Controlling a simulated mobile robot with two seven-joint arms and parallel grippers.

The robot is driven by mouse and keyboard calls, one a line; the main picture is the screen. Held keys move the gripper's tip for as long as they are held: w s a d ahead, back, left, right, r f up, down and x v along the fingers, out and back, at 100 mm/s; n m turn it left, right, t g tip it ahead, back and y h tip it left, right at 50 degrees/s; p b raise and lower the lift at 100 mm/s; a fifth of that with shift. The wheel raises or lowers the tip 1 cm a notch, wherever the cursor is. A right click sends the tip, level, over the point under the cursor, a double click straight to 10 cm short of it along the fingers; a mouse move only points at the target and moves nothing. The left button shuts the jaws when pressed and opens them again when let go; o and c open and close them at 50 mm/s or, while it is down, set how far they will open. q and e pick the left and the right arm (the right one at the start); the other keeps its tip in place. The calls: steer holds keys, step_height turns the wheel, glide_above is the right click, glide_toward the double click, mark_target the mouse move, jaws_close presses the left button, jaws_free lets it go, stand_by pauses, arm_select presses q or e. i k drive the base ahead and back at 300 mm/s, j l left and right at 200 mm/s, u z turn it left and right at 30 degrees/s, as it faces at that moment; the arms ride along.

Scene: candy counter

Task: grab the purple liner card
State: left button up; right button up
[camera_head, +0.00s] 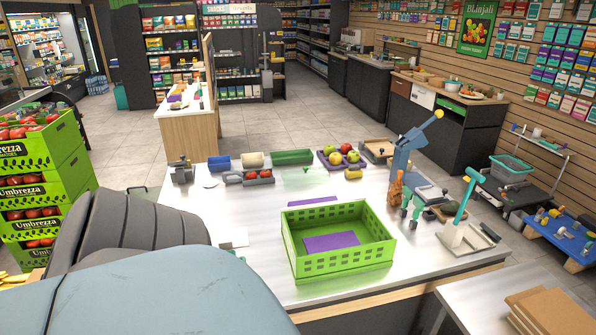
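A flat purple card (332,242) lies on the floor of the green slotted crate (343,271), which stands on the white counter. A second thin purple piece (313,201) lies just behind the crate, partly hidden by its back wall. I cannot tell from this view which of the two is the liner card. Neither of my grippers shows; a large blue-grey and dark ribbed part, likely my own arm, fills the bottom left.
A blue press-like device with a yellow-tipped handle (409,150) stands right of the crate, with a green-handled tool (461,207) beside it. Trays of fruit (340,158) and bins line the counter's back. The counter (190,200) is mostly clear left of the crate.

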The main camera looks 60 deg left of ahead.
mark_target(345, 240)
steer(key=u, duration=1.8)
